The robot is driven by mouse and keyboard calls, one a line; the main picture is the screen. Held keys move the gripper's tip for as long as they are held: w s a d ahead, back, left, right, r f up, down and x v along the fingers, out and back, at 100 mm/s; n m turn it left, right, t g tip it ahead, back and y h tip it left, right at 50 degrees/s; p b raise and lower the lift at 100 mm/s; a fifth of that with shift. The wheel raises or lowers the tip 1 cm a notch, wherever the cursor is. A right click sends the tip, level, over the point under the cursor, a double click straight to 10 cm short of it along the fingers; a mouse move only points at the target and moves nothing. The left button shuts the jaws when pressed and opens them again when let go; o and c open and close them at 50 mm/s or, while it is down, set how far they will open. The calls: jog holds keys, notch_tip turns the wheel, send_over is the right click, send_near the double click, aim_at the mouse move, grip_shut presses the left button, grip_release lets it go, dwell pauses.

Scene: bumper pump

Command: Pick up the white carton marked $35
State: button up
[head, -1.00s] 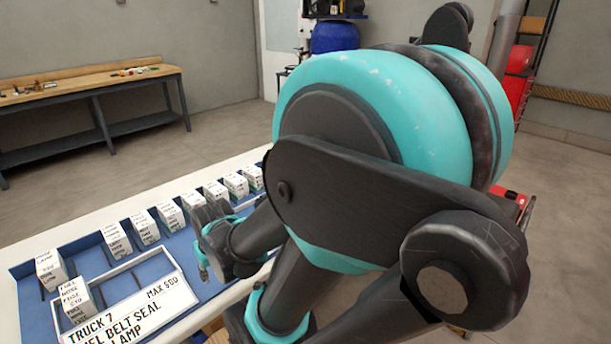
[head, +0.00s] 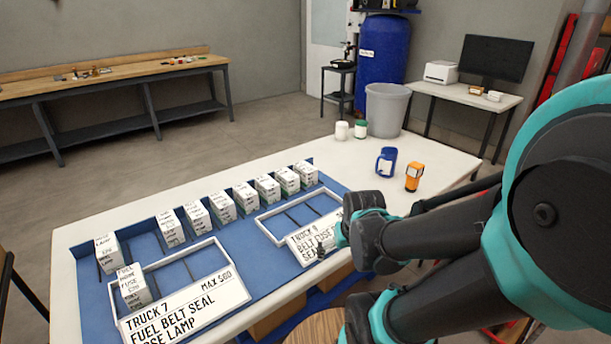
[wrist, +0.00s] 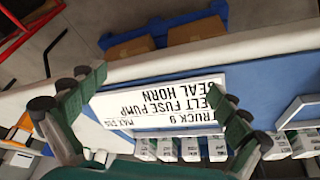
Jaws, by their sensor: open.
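White cartons with black lettering stand in a row along the back of the blue mat (head: 262,245); one is the carton at the middle of the row (head: 222,206). Another carton (head: 133,286) stands in the Truck 7 tray (head: 190,300). The prices are too small to tell which carton is marked $35. My gripper (head: 335,243) is open and empty near the Truck 9 sign (head: 308,243). In the wrist view its fingers (wrist: 160,92) are spread above that sign, and several cartons (wrist: 192,148) show beyond them at the bottom.
The Truck 9 tray (head: 262,217) looks empty. Brown boxes (wrist: 130,48) lie below the front edge.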

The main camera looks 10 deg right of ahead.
jog(key=shift+w+a, duration=0.1)
jog(key=shift+w, duration=0.1)
jog(key=c, duration=0.4)
jog(key=w+a+r+m+y, duration=0.1)
jog(key=w+m, duration=0.1)
jog(key=w, duration=0.1)
jog(key=w+m, duration=0.3)
jog(key=w+a+r+m+t+y, duration=0.1)
jog(key=w+m, duration=0.1)
jog(key=w, duration=0.1)
jog(key=shift+w+a+r+y, duration=0.3)
jog(key=shift+c, duration=1)
jog(key=w+r+m+t+y, duration=0.2)
jog(key=w+m, duration=0.6)
jog(key=w, duration=0.2)
jog(key=m+t+y, duration=0.2)
jog(key=m+t, duration=0.2)
jog(key=m, duration=1.1)
send_near(307, 167)
jog(key=shift+t, duration=0.3)
jog(key=x, duration=1.1)
jog(key=shift+s+f, duration=0.1)
jog(key=shift+f, duration=0.15)
